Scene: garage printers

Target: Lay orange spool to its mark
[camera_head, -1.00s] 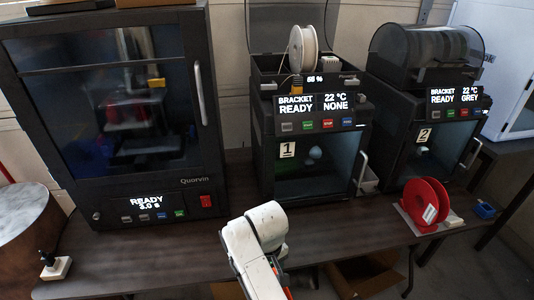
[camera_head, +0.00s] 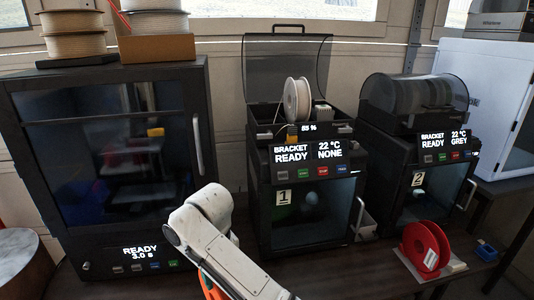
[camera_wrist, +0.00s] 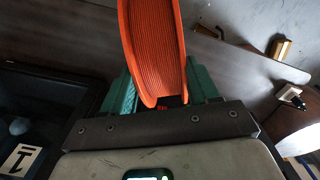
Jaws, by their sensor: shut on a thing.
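The orange spool (camera_wrist: 152,45) fills the upper middle of the wrist view, its ribbed winding facing the camera. My gripper (camera_wrist: 163,92) has its green fingers on either side of the spool and is shut on it. In the head view a curved orange edge of the spool (camera_head: 209,286) shows at the bottom, mostly hidden behind my white arm. My gripper is not visible there. I cannot make out a mark for the spool in either current view.
A red spool (camera_head: 425,246) stands on a white plate at the right of the dark table (camera_head: 340,285), near a small blue item (camera_head: 486,250). Printer 1 (camera_head: 306,205), printer 2 (camera_head: 428,185) and a large dark printer (camera_head: 105,150) line the back. White spools (camera_head: 155,22) sit on top.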

